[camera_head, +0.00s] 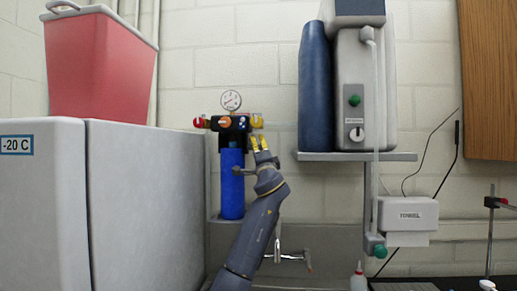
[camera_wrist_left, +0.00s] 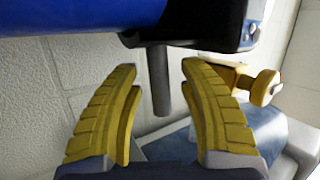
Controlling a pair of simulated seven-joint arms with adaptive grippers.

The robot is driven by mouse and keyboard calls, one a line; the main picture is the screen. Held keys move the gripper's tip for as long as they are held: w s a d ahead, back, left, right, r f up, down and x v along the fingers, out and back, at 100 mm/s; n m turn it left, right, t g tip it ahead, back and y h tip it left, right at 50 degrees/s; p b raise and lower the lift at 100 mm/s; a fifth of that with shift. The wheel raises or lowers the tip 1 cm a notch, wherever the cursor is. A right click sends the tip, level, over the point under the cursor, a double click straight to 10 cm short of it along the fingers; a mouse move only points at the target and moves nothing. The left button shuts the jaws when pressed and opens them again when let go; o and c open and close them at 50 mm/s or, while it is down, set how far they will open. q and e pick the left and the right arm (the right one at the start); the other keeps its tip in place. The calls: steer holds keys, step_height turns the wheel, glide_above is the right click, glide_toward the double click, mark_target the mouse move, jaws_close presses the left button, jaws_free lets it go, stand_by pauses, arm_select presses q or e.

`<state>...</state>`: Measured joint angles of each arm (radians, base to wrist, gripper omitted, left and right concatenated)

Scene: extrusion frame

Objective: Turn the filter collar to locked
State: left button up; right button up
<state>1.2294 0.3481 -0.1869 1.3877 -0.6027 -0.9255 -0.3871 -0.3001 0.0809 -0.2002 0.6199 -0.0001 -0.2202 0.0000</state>
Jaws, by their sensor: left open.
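The filter has a blue bowl (camera_head: 232,188) hanging upright below a dark head (camera_head: 235,126) on the wall. The blue bowl also fills the upper left of the left wrist view (camera_wrist_left: 70,14). The dark collar (camera_wrist_left: 215,32) shows there at the bowl's end, with a grey peg-like handle (camera_wrist_left: 160,82) sticking out from it. My left gripper (camera_head: 259,143) is at the right side of the filter's top. Its yellow fingers (camera_wrist_left: 158,72) are open, one on each side of the handle, with gaps showing. My right gripper is out of view.
A pressure gauge (camera_head: 231,100) and red and brass knobs surround the filter head. A brass knob (camera_wrist_left: 265,88) is close to the right finger. A shelf (camera_head: 345,157) with a grey machine stands to the right. A freezer (camera_head: 140,205) is at the left.

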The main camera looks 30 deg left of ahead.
arm_select(q)
steer(key=shift+o, duration=0.3)
jaws_close()
steer(key=shift+d, duration=0.15)
